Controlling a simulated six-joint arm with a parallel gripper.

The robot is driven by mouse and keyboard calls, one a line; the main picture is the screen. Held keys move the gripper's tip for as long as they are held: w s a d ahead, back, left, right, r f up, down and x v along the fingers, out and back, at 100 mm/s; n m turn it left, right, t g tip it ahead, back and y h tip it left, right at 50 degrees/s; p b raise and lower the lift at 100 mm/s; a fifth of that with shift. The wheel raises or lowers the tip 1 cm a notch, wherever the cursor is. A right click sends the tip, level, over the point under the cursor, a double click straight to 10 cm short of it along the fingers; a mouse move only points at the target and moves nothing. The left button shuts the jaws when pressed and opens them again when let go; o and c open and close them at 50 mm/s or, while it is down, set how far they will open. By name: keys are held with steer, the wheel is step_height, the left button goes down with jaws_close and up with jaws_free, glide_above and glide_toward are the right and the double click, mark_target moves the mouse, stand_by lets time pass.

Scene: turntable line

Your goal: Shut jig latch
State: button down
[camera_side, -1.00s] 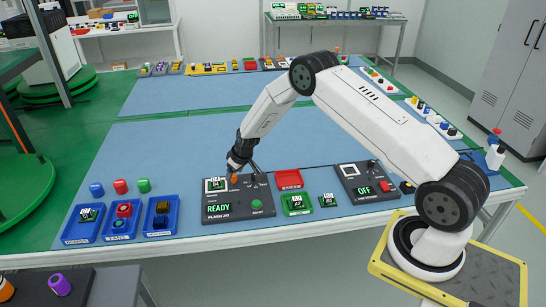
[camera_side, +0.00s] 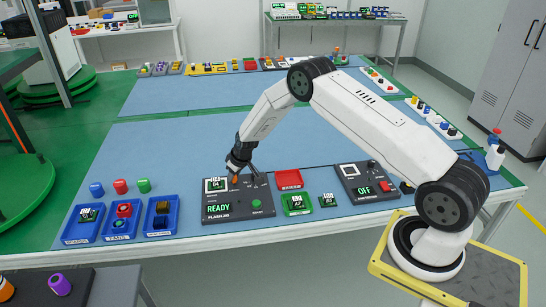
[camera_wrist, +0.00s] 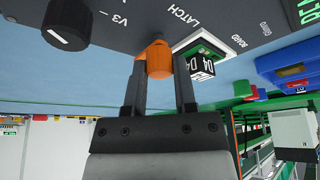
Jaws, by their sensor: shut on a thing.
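The flash jig (camera_side: 238,207) is a dark box at the front of the blue table, its display reading READY. Its orange latch knob (camera_wrist: 157,60) stands beside the word LATCH in the wrist view. A green board labelled D4 (camera_wrist: 201,62) sits in the white-framed seat next to the knob; the board also shows in the side view (camera_side: 215,184). My gripper (camera_wrist: 160,80) is shut on the orange latch knob, one finger on each side. In the side view my gripper (camera_side: 236,172) is over the jig's back edge, partly hiding the knob.
A black knob (camera_wrist: 65,25) marked V3 is on the jig, left in the wrist view. A red tray (camera_side: 289,179) and a green tray (camera_side: 297,204) stand right of the jig. A second dark box reading OFF (camera_side: 367,184) is further right. Blue bins (camera_side: 83,236) stand left.

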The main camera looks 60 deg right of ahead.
steer(key=shift+n+y, duration=0.3)
steer(key=shift+n, duration=0.5)
steer(key=shift+d+n+y, duration=0.1)
steer(key=shift+n+y, duration=0.5)
steer(key=shift+n, duration=1)
steer(key=n+g+y, duration=0.1)
steer(key=n, duration=0.3)
steer(key=shift+w+d, duration=0.1)
steer(key=n, duration=0.2)
steer(key=n+g+y, duration=0.1)
steer(key=n, duration=0.1)
steer(key=shift+n+g, duration=0.3)
steer(key=shift+n, duration=0.1)
steer(key=shift+w+n+g+y, duration=0.15)
steer(key=shift+n+g, duration=0.3)
steer(key=shift+n, duration=0.65)
steer(key=shift+s+n+g+y, duration=0.15)
steer(key=shift+n+g, duration=0.3)
steer(key=shift+n, duration=0.65)
steer(key=shift+w, duration=0.1)
steer(key=shift+c, duration=2)
jaws_free()
steer(key=shift+r, duration=0.1)
